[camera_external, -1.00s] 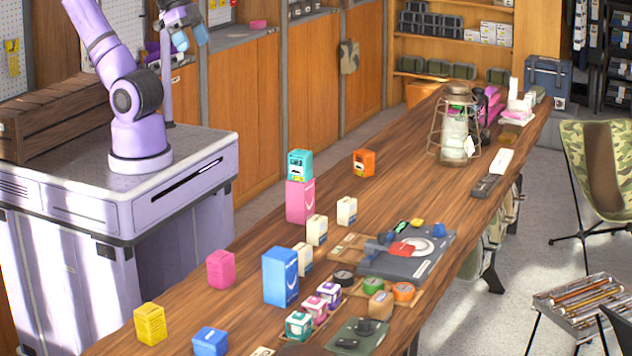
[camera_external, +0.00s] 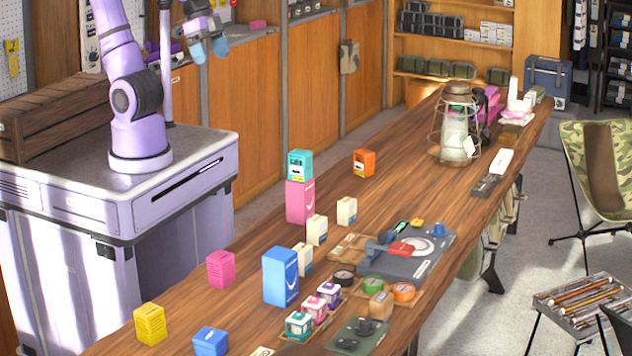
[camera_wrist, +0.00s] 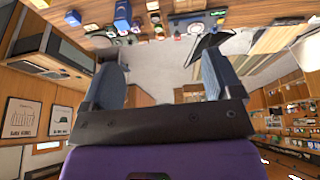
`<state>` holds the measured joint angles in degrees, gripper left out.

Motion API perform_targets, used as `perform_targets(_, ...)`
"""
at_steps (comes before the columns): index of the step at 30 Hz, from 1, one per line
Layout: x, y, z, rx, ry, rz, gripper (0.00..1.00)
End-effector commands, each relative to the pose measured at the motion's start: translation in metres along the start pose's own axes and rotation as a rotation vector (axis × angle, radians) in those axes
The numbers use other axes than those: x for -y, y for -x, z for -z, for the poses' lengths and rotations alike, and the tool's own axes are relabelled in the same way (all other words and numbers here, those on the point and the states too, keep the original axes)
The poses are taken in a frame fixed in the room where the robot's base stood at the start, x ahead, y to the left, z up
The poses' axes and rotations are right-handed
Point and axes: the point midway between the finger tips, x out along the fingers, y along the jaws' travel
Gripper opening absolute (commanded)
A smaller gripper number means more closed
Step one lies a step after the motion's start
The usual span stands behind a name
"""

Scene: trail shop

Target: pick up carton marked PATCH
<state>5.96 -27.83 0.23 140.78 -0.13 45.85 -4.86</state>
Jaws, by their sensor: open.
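Several cartons stand on the long wooden table in the external view; the lettering is too small to read, so I cannot tell which is marked PATCH. There is a tall blue carton (camera_external: 281,276), a low blue one (camera_external: 210,341), a yellow one (camera_external: 150,324) and a pink one (camera_external: 221,269). A teal carton (camera_external: 300,164) stands on a taller pink carton (camera_external: 300,201). An orange carton (camera_external: 364,163) and white cartons (camera_external: 347,211) are nearby. My gripper (camera_external: 208,47) is open and empty, high behind the table. Its spread fingers (camera_wrist: 163,82) show in the wrist view.
A wire-caged lantern (camera_external: 455,125) stands toward the table's far end. A dark board with a white disc (camera_external: 420,250) and small boxes crowd the right edge. The table (camera_external: 400,185) is clear between the orange carton and lantern. A camouflage chair (camera_external: 597,170) stands at right.

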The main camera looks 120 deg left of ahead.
Motion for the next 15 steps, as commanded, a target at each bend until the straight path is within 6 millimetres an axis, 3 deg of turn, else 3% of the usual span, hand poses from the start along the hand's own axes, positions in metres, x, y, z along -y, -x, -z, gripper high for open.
perform_targets(6, -0.028, -0.051, 0.036, 0.074, -0.007, -0.017, 0.85)
perform_targets(15, -0.075, -0.131, 0.067, 0.161, -0.014, -0.026, 0.85)
